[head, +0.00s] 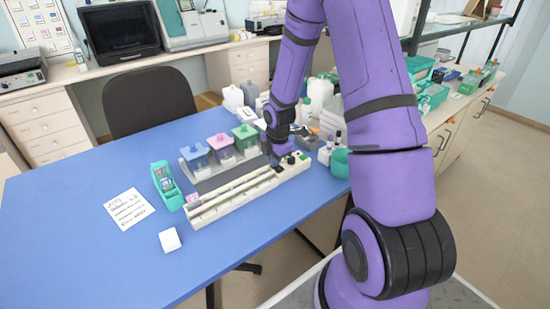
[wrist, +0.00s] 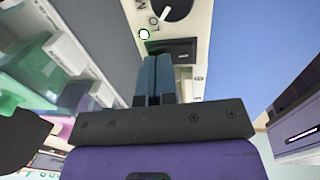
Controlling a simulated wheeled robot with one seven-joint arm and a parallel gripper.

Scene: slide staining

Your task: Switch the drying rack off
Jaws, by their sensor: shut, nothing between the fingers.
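The drying rack (head: 235,199) is a long cream unit with a slotted top, lying across the blue table in the head view. Its control panel is at the right end.
Jars with blue (head: 194,152), pink (head: 219,142) and green (head: 245,133) lids stand behind the rack. A teal slide holder (head: 166,184), a note (head: 128,209) and a small white block (head: 170,240) lie left. Bottles (head: 322,92) crowd the back right. The front-left table is clear.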

